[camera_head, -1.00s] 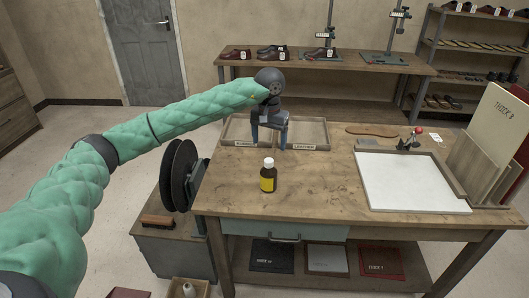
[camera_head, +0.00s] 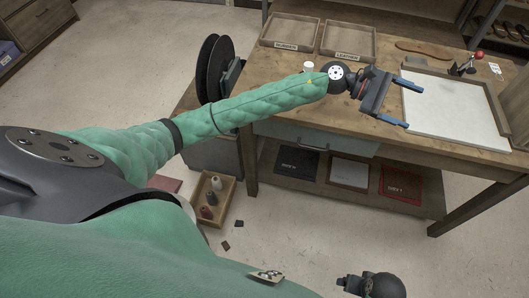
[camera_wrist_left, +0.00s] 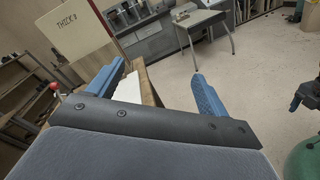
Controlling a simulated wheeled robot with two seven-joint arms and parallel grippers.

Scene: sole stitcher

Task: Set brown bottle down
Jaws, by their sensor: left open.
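The brown bottle's white cap (camera_head: 308,66) shows just above my left forearm in the head view. The arm hides the rest of the bottle, which seems to stand on the wooden workbench (camera_head: 285,62). My left gripper (camera_head: 414,105) is open and empty, to the right of the bottle, over the bench's front part near the white board. Its two blue fingers also show spread in the left wrist view (camera_wrist_left: 155,85), with nothing between them. A blue and dark part of my right gripper (camera_wrist_left: 306,95) shows at the right edge there; its jaws are unclear.
Two shallow wooden trays (camera_head: 290,30) sit at the bench's back left. A framed white board (camera_head: 450,105) lies at right, with a red-knobbed tool (camera_head: 468,64) behind it. Black reels (camera_head: 212,68) stand left of the bench. A small box of bottles (camera_head: 214,200) is on the floor side.

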